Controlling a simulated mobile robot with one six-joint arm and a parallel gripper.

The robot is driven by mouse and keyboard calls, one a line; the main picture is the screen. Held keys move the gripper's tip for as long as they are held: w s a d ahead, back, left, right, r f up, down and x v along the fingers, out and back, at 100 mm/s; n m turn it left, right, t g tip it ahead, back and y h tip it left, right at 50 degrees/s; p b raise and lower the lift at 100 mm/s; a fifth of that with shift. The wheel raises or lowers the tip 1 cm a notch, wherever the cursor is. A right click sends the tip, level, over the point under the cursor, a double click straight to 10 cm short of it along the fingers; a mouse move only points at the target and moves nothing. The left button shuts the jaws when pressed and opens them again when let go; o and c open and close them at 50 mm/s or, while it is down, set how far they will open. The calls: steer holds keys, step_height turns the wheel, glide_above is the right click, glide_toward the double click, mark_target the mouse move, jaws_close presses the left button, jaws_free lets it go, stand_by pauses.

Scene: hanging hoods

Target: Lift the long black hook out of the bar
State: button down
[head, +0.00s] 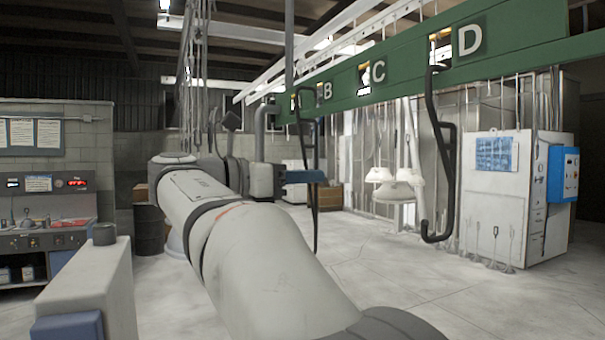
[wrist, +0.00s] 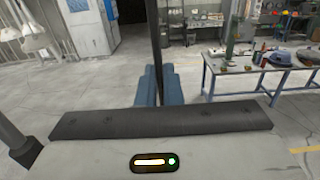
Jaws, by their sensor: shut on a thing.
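A long, thin black hook (head: 316,225) hangs upright near the far left end of the green bar (head: 408,75). Its top is close to the slots left of the B label; whether it still rests in a slot is too small to tell. My gripper (head: 316,177) has its blue fingers around the hook's shank, below the bar. In the wrist view the black shank (wrist: 156,28) runs up between the blue fingers of my gripper (wrist: 157,72), which are shut on it. The hook's lower end is not in the wrist view.
A thicker black hook (head: 435,150) hangs at slot D, nearer and to the right. White hoods (head: 396,187) hang behind. A cabinet with a blue box (head: 562,174) stands at right. The wrist view shows a blue workbench (wrist: 252,72). Open floor lies below the bar.

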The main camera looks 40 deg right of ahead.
steer(key=shift+w+a, duration=0.1)
steer(key=shift+a, duration=0.5)
steer(key=p+v, duration=0.1)
steer(key=v, duration=0.8)
steer(key=shift+a+r, duration=0.25)
steer(key=shift+a, duration=0.1)
